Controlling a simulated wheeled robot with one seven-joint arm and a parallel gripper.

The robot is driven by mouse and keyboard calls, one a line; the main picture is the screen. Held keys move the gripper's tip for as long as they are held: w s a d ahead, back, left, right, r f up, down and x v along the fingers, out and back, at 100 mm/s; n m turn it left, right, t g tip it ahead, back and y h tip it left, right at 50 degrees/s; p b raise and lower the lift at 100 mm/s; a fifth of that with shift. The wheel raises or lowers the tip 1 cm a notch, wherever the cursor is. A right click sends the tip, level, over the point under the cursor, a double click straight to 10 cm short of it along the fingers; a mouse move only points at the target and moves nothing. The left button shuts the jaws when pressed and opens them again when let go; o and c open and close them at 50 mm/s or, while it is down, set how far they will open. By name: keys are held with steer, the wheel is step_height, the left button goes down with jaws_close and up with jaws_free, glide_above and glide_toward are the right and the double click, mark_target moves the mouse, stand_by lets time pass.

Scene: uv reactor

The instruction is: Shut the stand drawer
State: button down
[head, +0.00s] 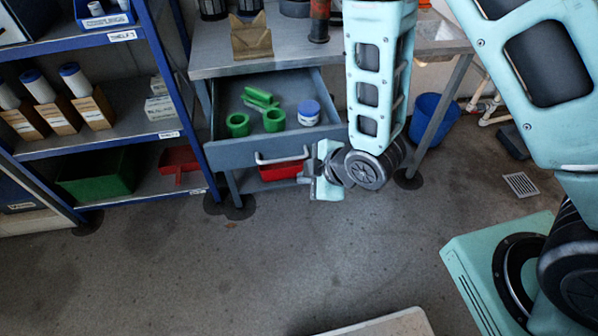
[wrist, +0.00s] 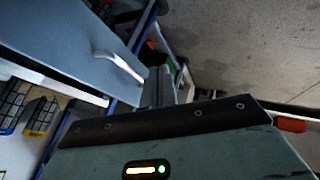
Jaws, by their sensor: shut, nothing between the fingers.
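The stand drawer (head: 232,153) is pulled out below the worktop of the metal stand in the head view. Its grey-blue front carries a pale bar handle (head: 281,157). Inside lie several green parts (head: 262,98) and a white jar with a blue lid (head: 308,112). My gripper (head: 308,174) is shut and empty, low by the right end of the drawer front, to the right of the handle. In the wrist view, my gripper (wrist: 160,86) shows near the handle (wrist: 120,66) and the drawer front (wrist: 75,40). Whether it touches the front I cannot tell.
A blue shelf rack (head: 105,142) with boxes and bottles stands to the left. A red bin (head: 283,170) sits beneath the drawer. A blue bucket (head: 432,117) stands right of the stand. The worktop (head: 215,50) holds a cardboard holder (head: 251,40). The floor in front is mostly clear.

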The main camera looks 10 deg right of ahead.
steer(key=shift+b+x, duration=1.15)
steer(key=shift+b, duration=2.1)
steer(key=shift+w+d+r+p, duration=0.1)
steer(key=shift+w+r+p, duration=0.15)
steer(key=shift+w, duration=0.65)
steer(key=shift+w+d+r+p, duration=0.1)
steer(key=shift+w+r+p, duration=0.15)
steer(key=shift+w, duration=0.65)
